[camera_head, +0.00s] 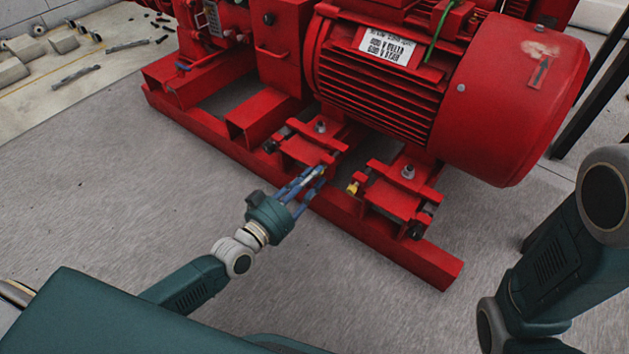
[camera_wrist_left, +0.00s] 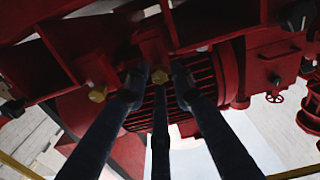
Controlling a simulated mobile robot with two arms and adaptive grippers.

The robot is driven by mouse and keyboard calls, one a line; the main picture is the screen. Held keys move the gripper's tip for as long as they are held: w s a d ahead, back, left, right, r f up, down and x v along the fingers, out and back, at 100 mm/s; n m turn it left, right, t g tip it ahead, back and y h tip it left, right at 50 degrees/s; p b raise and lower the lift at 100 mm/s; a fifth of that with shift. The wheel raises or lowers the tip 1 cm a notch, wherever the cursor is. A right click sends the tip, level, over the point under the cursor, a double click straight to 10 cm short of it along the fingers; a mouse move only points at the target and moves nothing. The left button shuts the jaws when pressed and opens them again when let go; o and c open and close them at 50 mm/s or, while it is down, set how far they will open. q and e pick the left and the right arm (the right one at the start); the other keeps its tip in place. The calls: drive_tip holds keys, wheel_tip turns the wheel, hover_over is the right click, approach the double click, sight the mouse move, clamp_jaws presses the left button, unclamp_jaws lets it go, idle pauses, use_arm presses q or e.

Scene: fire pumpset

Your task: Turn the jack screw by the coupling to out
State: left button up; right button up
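The red motor (camera_head: 420,90) stands on feet on a red base frame (camera_head: 400,255). My left gripper (camera_head: 318,172) is at the motor foot on the coupling side, its blue fingers pointing at the foot. In the left wrist view, its dark fingers (camera_wrist_left: 158,82) stand spread around the yellowish jack screw head (camera_wrist_left: 160,76), with gaps on both sides. In the head view the fingers mostly hide this screw. A second yellow jack screw (camera_head: 352,188) is at the other foot and also shows in the left wrist view (camera_wrist_left: 97,95). My right gripper is out of view.
The second motor foot (camera_head: 395,203) lies close to the right of my left gripper. The red pump side (camera_head: 210,35) is at the back left. Loose parts (camera_head: 75,76) lie on a pale surface at far left. The grey floor (camera_head: 110,180) before the frame is clear.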

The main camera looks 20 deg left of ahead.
use_arm(q)
drive_tip(key=shift+w+d, duration=0.2)
drive_tip(key=shift+w, duration=0.3)
clamp_jaws()
drive_tip(key=shift+r, duration=0.1)
